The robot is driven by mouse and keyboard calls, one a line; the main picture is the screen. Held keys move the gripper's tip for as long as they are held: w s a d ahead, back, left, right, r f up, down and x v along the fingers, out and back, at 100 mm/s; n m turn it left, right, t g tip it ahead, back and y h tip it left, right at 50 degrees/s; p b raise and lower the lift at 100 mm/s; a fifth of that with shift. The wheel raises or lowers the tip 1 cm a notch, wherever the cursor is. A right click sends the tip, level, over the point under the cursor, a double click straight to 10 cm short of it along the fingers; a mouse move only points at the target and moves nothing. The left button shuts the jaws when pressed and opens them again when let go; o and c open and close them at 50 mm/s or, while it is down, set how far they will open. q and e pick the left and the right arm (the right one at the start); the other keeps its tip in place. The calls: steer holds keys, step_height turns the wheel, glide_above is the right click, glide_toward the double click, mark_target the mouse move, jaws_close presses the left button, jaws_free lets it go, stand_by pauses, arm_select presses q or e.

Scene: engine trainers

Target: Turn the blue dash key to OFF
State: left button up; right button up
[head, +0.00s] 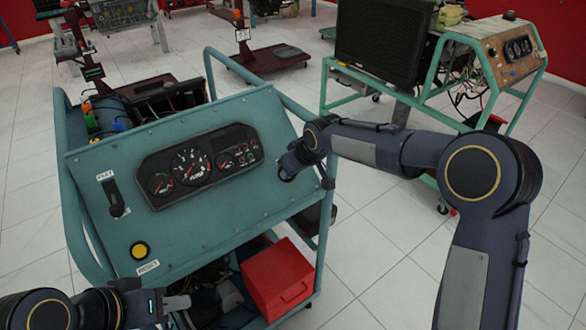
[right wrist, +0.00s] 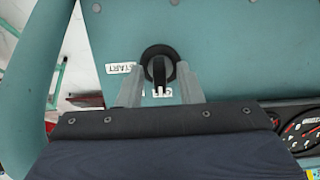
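The blue-green dash panel (head: 225,200) stands in the middle of the head view. Its key, at the panel's right end, is hidden by my right gripper (head: 291,167) there. In the right wrist view the key (right wrist: 159,72) is a black bar on a round black base. A START label (right wrist: 121,68) lies left of it; another white label (right wrist: 162,92), partly covered by the key, seems to read OFF. My right gripper's fingers (right wrist: 160,82) stand either side of the key, with gaps showing. My left gripper (head: 178,303) is low at the left, away from the key; its finger opening is unclear.
The panel also carries gauges (head: 203,165), a black lever switch (head: 116,198) and a yellow button (head: 139,251). A red box (head: 277,279) sits low on the stand. A second trainer (head: 500,50) stands behind at right. Tiled floor (head: 375,265) is clear between them.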

steer(key=shift+r, duration=0.1)
steer(key=v, duration=0.7)
steer(key=shift+s+r, duration=0.2)
steer(key=shift+r, duration=0.1)
steer(key=shift+d, duration=0.1)
steer(key=s+d+r+m+p, duration=0.1)
steer(key=s+d+r+m, duration=0.15)
steer(key=s+d, duration=0.45)
steer(key=s+d+r+m, duration=0.2)
steer(key=s+d+r, duration=0.1)
steer(key=s+d, duration=0.5)
steer(key=s+d+f+m+p, duration=0.1)
steer(key=s+f+m, duration=0.1)
steer(key=s, duration=0.7)
steer(key=s+d+f+m, duration=0.2)
steer(key=s, duration=0.8)
steer(key=shift+f+m+p, duration=0.35)
steer(key=shift+f+p, duration=0.05)
